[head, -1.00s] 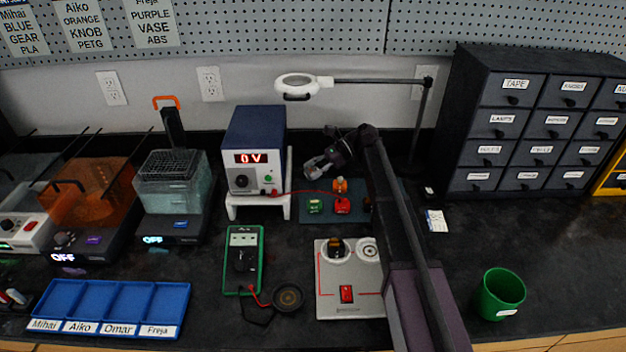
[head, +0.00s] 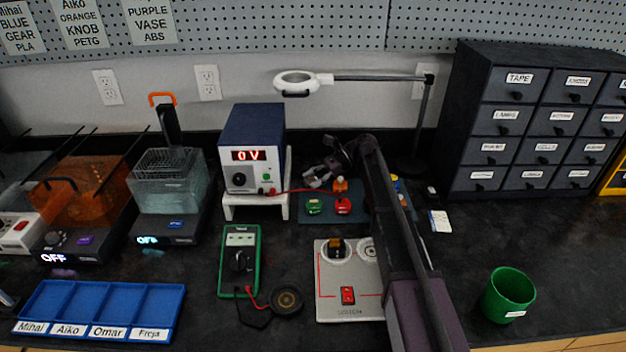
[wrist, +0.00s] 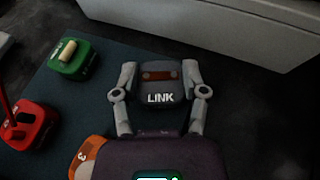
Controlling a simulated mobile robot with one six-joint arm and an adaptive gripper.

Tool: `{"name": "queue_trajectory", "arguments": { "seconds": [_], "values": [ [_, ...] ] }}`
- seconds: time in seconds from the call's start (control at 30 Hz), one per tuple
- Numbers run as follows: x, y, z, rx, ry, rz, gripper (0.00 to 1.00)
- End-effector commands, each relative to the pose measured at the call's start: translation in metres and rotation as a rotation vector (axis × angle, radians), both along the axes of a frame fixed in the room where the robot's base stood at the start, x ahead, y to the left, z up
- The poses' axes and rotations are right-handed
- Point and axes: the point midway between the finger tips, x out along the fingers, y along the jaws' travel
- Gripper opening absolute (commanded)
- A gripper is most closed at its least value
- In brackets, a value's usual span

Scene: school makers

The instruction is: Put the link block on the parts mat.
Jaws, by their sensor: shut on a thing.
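The link block (wrist: 161,84) is dark with a reddish-brown window and a white LINK label. My gripper (wrist: 160,75) is shut on it, one finger at each side. Whether the block touches the mat cannot be told.
A green block (head: 314,207), a red block (head: 343,207) and an orange block (head: 340,186) sit on the mat. The power supply (head: 252,155) on its white stand (head: 256,206) is close behind left. A lamp (head: 425,130) stands behind right. My arm hides part of the mat.

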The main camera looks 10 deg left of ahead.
Motion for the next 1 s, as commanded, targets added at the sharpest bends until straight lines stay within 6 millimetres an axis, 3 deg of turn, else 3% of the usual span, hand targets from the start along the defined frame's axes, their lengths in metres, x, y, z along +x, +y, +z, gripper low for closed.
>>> {"name": "queue_trajectory", "arguments": {
  "seconds": [0.03,0.07,0.63,1.0],
  "values": [
    [0.0,0.0,-0.001,0.0,0.0,0.0,0.62],
    [0.0,0.0,-0.001,0.0,0.0,0.0,0.71],
    [0.001,0.0,0.004,0.0,0.0,0.001,0.71],
    [0.026,-0.033,0.022,0.001,-0.001,0.0,0.71]
  ]
}}
